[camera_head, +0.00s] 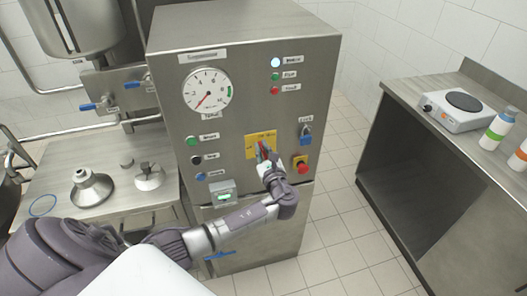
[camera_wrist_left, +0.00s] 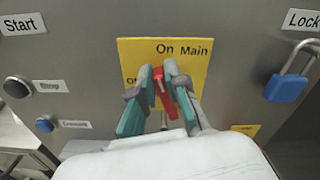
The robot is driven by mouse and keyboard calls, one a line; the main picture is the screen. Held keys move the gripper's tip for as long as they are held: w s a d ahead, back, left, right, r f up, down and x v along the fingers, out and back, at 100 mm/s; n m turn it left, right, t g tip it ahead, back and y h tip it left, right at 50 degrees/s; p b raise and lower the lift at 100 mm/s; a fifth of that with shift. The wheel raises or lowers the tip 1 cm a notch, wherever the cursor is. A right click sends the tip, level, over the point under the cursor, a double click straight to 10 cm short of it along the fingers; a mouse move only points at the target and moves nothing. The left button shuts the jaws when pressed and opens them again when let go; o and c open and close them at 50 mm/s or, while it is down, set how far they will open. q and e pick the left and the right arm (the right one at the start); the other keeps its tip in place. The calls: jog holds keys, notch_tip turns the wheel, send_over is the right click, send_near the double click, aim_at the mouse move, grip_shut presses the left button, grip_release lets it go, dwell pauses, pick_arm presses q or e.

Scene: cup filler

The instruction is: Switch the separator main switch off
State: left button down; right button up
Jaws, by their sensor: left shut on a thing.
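The separator cabinet (camera_head: 225,60) is a grey steel box with a gauge, lamps and buttons on its front. The main switch is a red handle (camera_wrist_left: 161,88) on a yellow plate (camera_wrist_left: 187,55) marked "On" and "Main"; the plate also shows in the head view (camera_head: 250,142). My left gripper (camera_wrist_left: 162,75) is shut on the red handle, with a finger on either side. The handle is tilted slightly, its top leaning left in the wrist view. Part of the "Off" marking is hidden behind a finger. My right gripper is not in view.
A blue padlock (camera_head: 305,134) and a red emergency knob (camera_head: 301,164) are right of the switch. Start (camera_head: 192,141) and stop (camera_head: 196,160) buttons are on its left. A steel bench with a hotplate (camera_head: 460,108) stands at the right. Tiled floor lies between.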

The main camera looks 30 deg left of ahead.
pick_arm(q)
jog(key=shift+s+a+f+n+b, duration=0.2)
jog(key=shift+f+n+b, duration=0.15)
jog(key=shift+n+b, duration=2.05)
jog(key=shift+s+a+f+n+b, duration=0.15)
jog(key=shift+f+n+b, duration=0.15)
jog(key=shift+n+b, duration=2.1)
jog(key=shift+s+a+f+n+b, duration=0.1)
jog(key=shift+s+f+n+b, duration=0.2)
jog(key=shift+n+b, duration=2.1)
jog(key=shift+w+n, duration=0.1)
jog(key=shift+n, duration=0.2)
jog(key=c, duration=1.2)
grip_release()
jog(key=v, duration=1.2)
